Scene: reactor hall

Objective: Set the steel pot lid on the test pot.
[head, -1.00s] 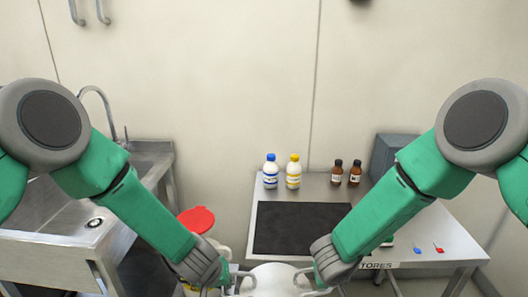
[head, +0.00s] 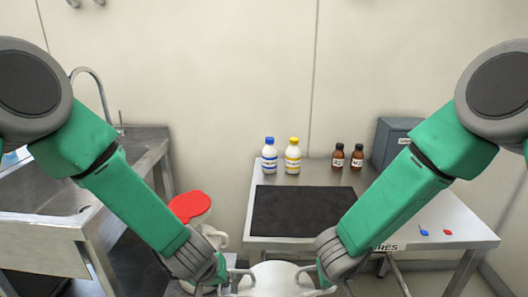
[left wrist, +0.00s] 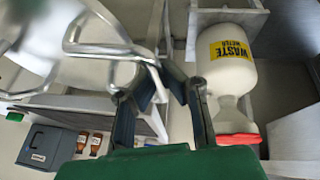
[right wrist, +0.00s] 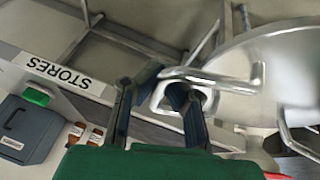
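A pale, shiny round steel piece (head: 280,279), which looks like the steel pot lid, is at the bottom edge of the head view between my grippers. It has metal loop handles on its sides. My left gripper (left wrist: 165,88) has its fingertips close together on one loop handle. My right gripper (right wrist: 165,85) has its fingertips close together on the opposite loop handle. The lid's broad surface also shows in the right wrist view (right wrist: 275,75). The front of the lid is cut off in the head view. I cannot make out the test pot separately.
A steel table (head: 450,232) with a bare black mat (head: 300,210) stands ahead. White bottles (head: 280,156), brown bottles (head: 347,156) and a grey box (head: 393,140) stand at its back. A steel sink (head: 50,215) is left. A waste container with a red funnel (head: 189,205) stands between.

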